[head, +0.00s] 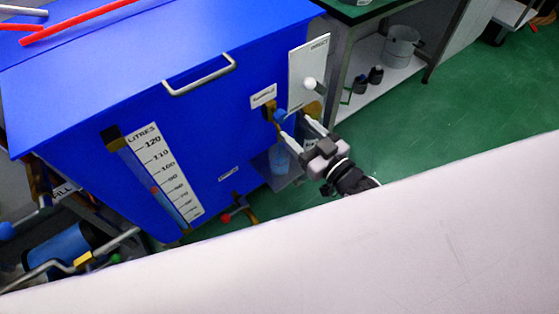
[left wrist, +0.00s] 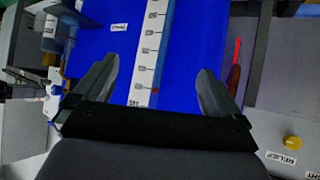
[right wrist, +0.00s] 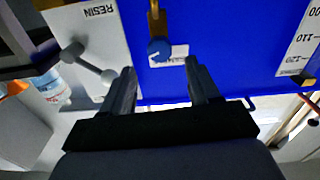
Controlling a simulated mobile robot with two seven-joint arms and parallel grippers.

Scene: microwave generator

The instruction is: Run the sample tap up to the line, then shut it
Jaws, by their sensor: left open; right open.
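The sample tap is brass with a blue knob (head: 280,115), on the blue tank's (head: 200,130) right end by a small white label (head: 263,95). A clear, bluish cup (head: 281,157) stands below it; any line or liquid level on it is too small to make out. My right gripper (head: 293,126) is open at the tap. In the right wrist view the blue knob (right wrist: 160,50) lies ahead, between and just beyond the fingertips (right wrist: 160,72), not gripped. My left gripper (left wrist: 158,68) is open and empty, facing the tank's front; the head view does not show it.
A litres scale (head: 165,170) runs down the tank front. A white panel with a white-knobbed lever (head: 309,84) stands just right of the tap. A red-knobbed valve (head: 226,218) sits low.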

